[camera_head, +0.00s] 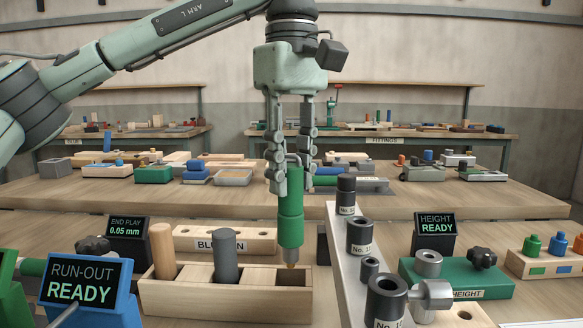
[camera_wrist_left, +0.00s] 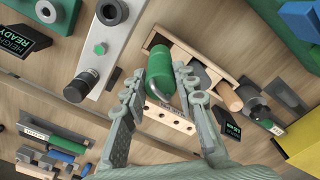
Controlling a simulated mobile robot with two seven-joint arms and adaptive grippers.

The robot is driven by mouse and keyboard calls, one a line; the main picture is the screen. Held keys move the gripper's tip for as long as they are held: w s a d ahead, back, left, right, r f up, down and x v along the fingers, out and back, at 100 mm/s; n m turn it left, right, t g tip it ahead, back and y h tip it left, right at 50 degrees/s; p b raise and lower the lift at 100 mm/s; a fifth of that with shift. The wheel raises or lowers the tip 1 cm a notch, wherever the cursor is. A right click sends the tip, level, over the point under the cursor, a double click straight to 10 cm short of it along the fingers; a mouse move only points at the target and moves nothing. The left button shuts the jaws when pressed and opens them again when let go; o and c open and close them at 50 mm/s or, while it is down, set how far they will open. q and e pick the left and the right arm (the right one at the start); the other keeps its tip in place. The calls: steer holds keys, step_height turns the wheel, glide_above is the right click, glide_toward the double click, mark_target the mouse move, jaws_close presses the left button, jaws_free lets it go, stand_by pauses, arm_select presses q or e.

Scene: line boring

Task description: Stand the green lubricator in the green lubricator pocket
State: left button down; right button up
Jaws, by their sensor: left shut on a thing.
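My left gripper (camera_head: 292,178) is shut on the green lubricator (camera_head: 290,218) and holds it upright, brass-coloured tip down. The tip shows in front of the right compartment of a wooden tray (camera_head: 225,303); I cannot tell whether it is above or inside it. That compartment looks empty. The tray's other compartments hold a wooden peg (camera_head: 163,250) and a grey peg (camera_head: 226,256). In the left wrist view the lubricator (camera_wrist_left: 159,70) sits between the fingertips beside the tray (camera_wrist_left: 188,48). I see no green marking on the tray. My right gripper is not in view.
A grey plate (camera_head: 345,275) with several dark bushings stands just right of the lubricator. A perforated wooden block (camera_head: 255,240) lies behind the tray. The run-out display (camera_head: 88,290) is at front left. A rack (camera_head: 540,265) with green, blue and orange pieces is far right.

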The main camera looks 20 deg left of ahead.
mark_target(292, 192)
arm_select(q)
steer(key=shift+f, duration=0.2)
steer(key=shift+f+b, duration=0.3)
steer(key=shift+f, duration=0.1)
steer(key=shift+p, duration=0.3)
steer(key=shift+f, duration=0.2)
stand_by(0.7)
steer(key=shift+f+b, duration=0.45)
steer(key=shift+f, duration=0.15)
steer(key=shift+r+p, duration=0.1)
steer(key=shift+p, duration=0.2)
steer(key=shift+f, duration=0.25)
